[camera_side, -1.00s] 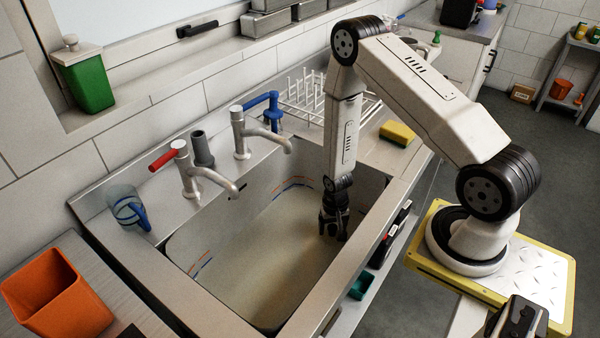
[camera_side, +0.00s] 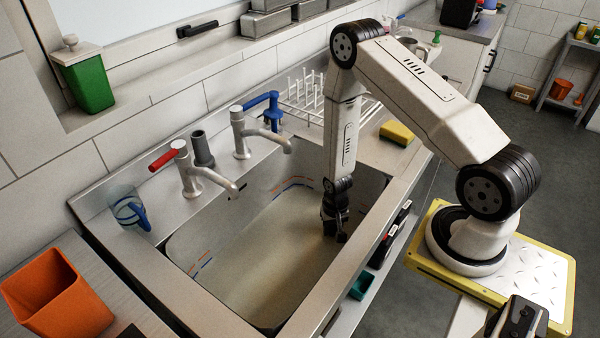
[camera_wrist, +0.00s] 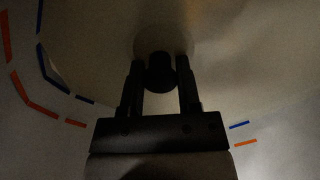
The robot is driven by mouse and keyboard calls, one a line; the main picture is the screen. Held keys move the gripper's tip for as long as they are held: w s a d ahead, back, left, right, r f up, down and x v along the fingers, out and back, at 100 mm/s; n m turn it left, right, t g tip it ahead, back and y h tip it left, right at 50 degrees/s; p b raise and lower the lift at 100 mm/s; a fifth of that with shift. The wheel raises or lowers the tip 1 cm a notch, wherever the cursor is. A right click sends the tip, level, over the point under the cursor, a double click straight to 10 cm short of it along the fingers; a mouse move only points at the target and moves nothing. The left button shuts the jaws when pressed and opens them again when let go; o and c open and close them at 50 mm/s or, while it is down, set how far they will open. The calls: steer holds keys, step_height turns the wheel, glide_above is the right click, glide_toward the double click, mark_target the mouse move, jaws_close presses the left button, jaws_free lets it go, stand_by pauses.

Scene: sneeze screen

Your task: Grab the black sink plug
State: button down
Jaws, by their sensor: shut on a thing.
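The black sink plug (camera_wrist: 161,72) shows in the wrist view as a dark rounded knob between my two fingers. A pale round patch surrounds its far end, and its lower part is hard to make out in the gloom. My gripper (camera_wrist: 160,82) is shut on the plug, with a finger on each side. In the side view my gripper (camera_side: 335,231) points down inside the sink basin (camera_side: 262,262), near its right wall. The plug cannot be made out there.
Two taps (camera_side: 190,172) (camera_side: 246,135) stand along the basin's back edge. A blue-handled cup (camera_side: 128,209) sits at the left corner. A white dish rack (camera_side: 300,98) and a yellow sponge (camera_side: 397,132) lie beyond the basin. Basin walls surround my gripper.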

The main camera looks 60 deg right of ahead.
mark_target(333, 227)
steer(key=shift+r, duration=0.2)
steer(key=shift+r, duration=1.8)
